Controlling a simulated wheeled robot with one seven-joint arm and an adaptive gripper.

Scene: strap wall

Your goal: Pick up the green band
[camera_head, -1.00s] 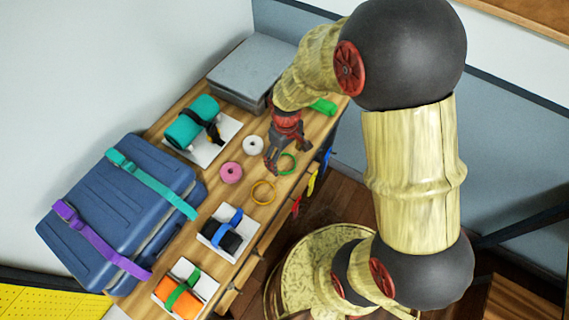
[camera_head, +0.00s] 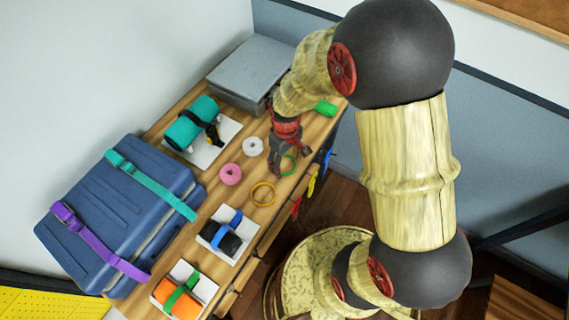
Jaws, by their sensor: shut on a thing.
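The green band (camera_head: 295,166), a thin ring, is at the right part of the wooden table top, partly hidden by my gripper. My gripper (camera_head: 282,172) points down at it, with its fingers around one side of the ring, shut on it. I cannot tell whether the band touches the table or is slightly raised.
A yellow band (camera_head: 263,202), a pink roll (camera_head: 230,174) and a white roll (camera_head: 252,147) lie nearby. A green roll (camera_head: 326,108) lies behind my gripper. A grey case (camera_head: 250,68) and a blue strapped case (camera_head: 110,225) stand on the table. Colored straps hang at the front edge.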

